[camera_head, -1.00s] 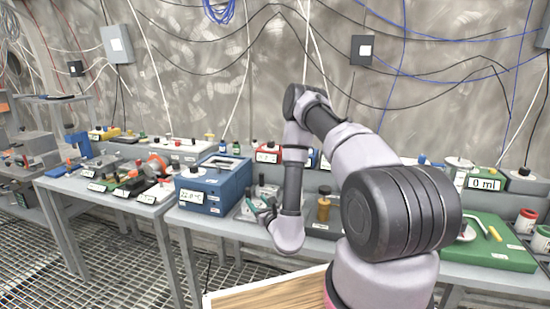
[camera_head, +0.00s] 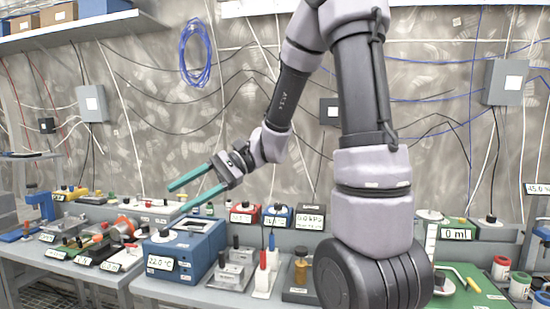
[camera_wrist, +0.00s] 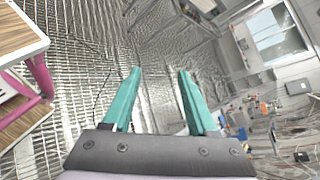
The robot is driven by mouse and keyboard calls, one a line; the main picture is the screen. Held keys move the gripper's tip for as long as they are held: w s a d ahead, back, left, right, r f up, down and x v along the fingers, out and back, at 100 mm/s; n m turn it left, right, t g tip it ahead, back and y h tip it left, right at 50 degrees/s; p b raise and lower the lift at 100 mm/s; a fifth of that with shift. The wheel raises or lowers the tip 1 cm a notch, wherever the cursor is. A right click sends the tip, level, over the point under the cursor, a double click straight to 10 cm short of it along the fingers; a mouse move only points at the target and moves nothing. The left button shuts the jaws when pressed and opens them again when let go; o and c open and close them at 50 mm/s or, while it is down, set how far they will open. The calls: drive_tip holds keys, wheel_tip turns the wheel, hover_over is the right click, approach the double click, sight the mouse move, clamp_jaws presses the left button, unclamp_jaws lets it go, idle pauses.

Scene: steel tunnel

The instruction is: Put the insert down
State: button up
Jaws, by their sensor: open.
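My gripper (camera_head: 177,198) is open and empty, raised to the left above the bench. In the wrist view its two teal fingers (camera_wrist: 160,73) are apart with nothing between them. Grey metal blocks with black knobs (camera_head: 231,272) stand on the bench just right of the blue device (camera_head: 183,258); one of them may be the insert, but I cannot tell for sure. The blue device has a 22.0 °C display and an opening in its top. The gripper is above and apart from all of these.
Right of the blocks stand a white holder (camera_head: 264,287) with red and blue tools and an amber bottle (camera_head: 301,268). A green board (camera_head: 470,294) lies at the right. The wrist view shows grated floor (camera_wrist: 160,35) and a wooden-topped table (camera_wrist: 18,32).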

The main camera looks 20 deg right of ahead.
drive_tip(key=s+d+r+n+t+h, duration=0.1)
drive_tip(key=s+d+r+t+h, duration=0.2)
drive_tip(key=d, duration=0.6)
drive_tip(key=s+d+r+n+t+h, duration=0.2)
drive_tip(key=s+d+r+t+h, duration=0.1)
drive_tip(key=d+t+h, duration=0.3)
drive_tip(key=d+r+h, duration=0.1)
drive_tip(key=d+h, duration=0.1)
drive_tip(key=d, duration=0.1)
drive_tip(key=shift+r+n, duration=0.3)
idle(0.3)
